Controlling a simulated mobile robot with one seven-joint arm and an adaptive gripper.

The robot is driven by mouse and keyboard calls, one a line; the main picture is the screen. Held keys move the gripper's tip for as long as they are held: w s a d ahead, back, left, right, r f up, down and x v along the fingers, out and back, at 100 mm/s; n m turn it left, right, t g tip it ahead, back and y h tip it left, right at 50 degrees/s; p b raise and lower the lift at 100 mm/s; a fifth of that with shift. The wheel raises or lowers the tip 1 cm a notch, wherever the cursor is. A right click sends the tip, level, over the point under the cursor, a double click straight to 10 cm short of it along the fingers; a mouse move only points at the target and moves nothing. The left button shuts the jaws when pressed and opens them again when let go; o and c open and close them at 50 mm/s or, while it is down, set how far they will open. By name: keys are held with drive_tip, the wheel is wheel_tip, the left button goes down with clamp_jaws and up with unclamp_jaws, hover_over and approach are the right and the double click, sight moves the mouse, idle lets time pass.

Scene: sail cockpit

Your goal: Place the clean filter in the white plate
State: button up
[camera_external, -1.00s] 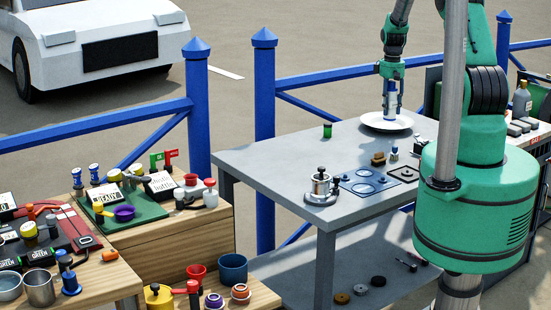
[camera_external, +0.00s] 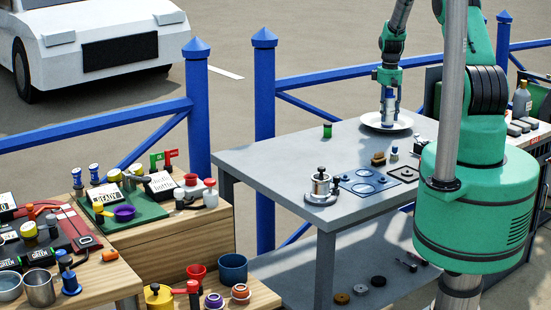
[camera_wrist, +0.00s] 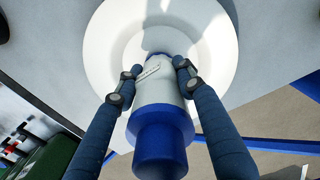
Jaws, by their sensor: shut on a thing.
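The clean filter (camera_wrist: 160,108) is a white cylinder with a blue end and a small label. It also shows in the external view (camera_external: 389,104), upright over the white plate. My gripper (camera_wrist: 156,78) is shut on it, one finger on each side. The white plate (camera_wrist: 105,50) is round and lies on the grey table; in the external view its rim (camera_external: 371,122) shows around the filter. The filter is at or just above the plate; I cannot tell whether its lower end touches, as that end is hidden in the wrist view.
The grey table (camera_external: 270,158) holds a green cylinder (camera_external: 327,130), a metal pot (camera_external: 320,186), a brown brush-like block (camera_external: 378,158) and a small white-and-blue piece (camera_external: 394,153). A blue railing (camera_external: 330,78) runs behind. The table's left part is clear.

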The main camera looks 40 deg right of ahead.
drive_tip(key=shift+f, duration=0.4)
drive_tip(key=o, duration=1.2)
drive_tip(key=shift+r, duration=0.2)
wheel_tip(320, 180, up, 12)
drive_tip(key=shift+r, duration=0.1)
